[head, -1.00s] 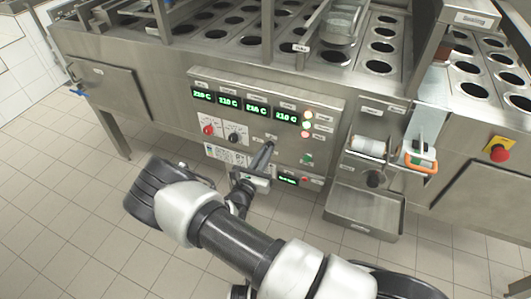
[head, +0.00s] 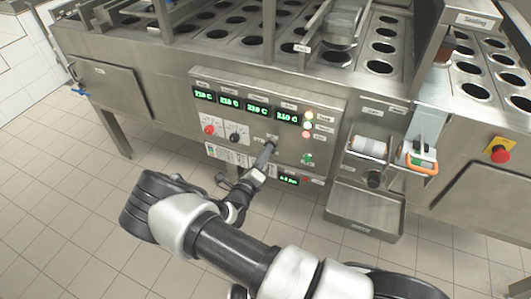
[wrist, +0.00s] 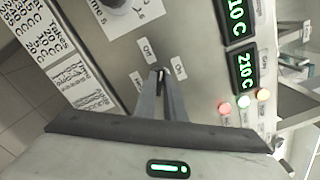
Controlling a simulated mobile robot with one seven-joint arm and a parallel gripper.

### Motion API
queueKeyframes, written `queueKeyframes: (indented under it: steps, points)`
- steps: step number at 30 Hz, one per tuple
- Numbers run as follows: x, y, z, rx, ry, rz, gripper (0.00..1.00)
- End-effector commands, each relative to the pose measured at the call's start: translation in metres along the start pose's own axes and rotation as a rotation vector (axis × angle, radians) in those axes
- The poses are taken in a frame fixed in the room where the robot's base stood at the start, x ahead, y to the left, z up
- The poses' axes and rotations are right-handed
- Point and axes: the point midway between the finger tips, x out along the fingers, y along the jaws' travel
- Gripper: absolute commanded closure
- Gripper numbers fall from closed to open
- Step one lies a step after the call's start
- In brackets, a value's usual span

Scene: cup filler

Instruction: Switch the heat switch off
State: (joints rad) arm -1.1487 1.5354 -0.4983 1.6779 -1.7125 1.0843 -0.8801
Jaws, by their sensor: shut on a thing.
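The heat switch (wrist: 160,71) is a small dark lever on the steel control panel (head: 325,128). In the wrist view it sits between an "Off" label (wrist: 147,50) on the left and an "On" label (wrist: 179,68) on the right. My gripper (wrist: 160,76) is shut on the switch, with both narrow fingers closing in on it from below in the wrist view. In the head view my gripper (head: 270,148) reaches the panel below the displays. The fingers mostly hide the switch, and I cannot tell which way its lever tilts.
A red knob (head: 209,130) and a black knob (head: 235,138) are left of my gripper. Green temperature displays (head: 257,109) are above, and indicator lights (head: 307,126) are to the right. A steel tray (head: 365,212) juts out at right. The tiled floor at left is clear.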

Motion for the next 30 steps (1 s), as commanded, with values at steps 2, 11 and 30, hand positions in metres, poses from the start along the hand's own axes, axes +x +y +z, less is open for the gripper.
queueKeyframes:
  steps: [2, 11, 30]
  points:
    - [-0.0008, 0.0011, -0.0014, -0.072, 0.002, 0.001, 1.0]
    - [-0.0008, 0.0026, -0.0018, -0.332, 0.002, 0.003, 1.0]
    - [-0.0008, 0.0031, -0.0024, -0.579, 0.003, 0.002, 1.0]
